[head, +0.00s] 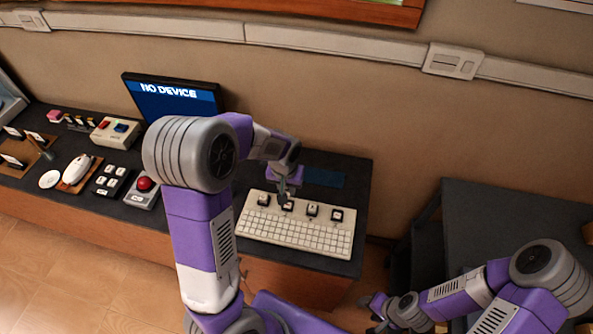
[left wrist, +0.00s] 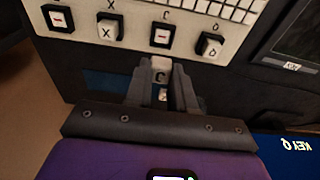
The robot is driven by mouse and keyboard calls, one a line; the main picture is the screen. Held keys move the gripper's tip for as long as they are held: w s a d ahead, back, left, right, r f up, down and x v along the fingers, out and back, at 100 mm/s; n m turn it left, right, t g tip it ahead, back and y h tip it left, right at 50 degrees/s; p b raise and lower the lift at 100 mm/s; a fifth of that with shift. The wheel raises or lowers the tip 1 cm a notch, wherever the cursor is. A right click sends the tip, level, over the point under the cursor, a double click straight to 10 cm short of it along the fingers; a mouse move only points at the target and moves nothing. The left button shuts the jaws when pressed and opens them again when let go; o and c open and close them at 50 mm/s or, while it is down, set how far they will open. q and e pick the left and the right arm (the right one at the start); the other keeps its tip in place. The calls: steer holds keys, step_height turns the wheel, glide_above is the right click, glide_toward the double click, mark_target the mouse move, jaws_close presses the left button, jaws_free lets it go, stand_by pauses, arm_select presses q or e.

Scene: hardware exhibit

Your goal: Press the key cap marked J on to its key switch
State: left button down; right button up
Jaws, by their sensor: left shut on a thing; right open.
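My left gripper (head: 286,190) is over the back row of the cream keyboard (head: 295,233). In the left wrist view the gripper (left wrist: 160,80) is shut on a pale key cap (left wrist: 160,72). Its small letter looks like a C or an upside-down J. Just beyond it is a bare key switch (left wrist: 161,35) with a red mark; cap and switch look apart. Another bare switch (left wrist: 58,18) is further left. My right gripper (head: 377,305) is open and empty, low in the head view.
A monitor (head: 172,97) reading "NO DEVICE" stands behind my left arm. A red button box (head: 144,191), a small keypad (head: 109,180) and a white mouse (head: 77,169) lie left of it. A blue mat (head: 323,178) lies behind the keyboard. A dark cart (head: 500,215) is at right.

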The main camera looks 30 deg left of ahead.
mark_target(288, 205)
arm_select(q)
steer(key=shift+s+f+b, duration=0.25)
steer(key=shift+f+b, duration=0.45)
steer(key=shift+f, duration=0.1)
steer(key=shift+w+f+b, duration=0.1)
steer(key=shift+f+b, duration=1.65)
steer(key=shift+f, duration=0.5)
steer(key=shift+f, duration=0.35)
steer(key=shift+c, duration=2)
jaws_free()
steer(key=shift+r, duration=0.1)
steer(key=shift+r+p, duration=2.7)
steer(key=shift+r, duration=0.8)
steer(key=shift+f, duration=0.1)
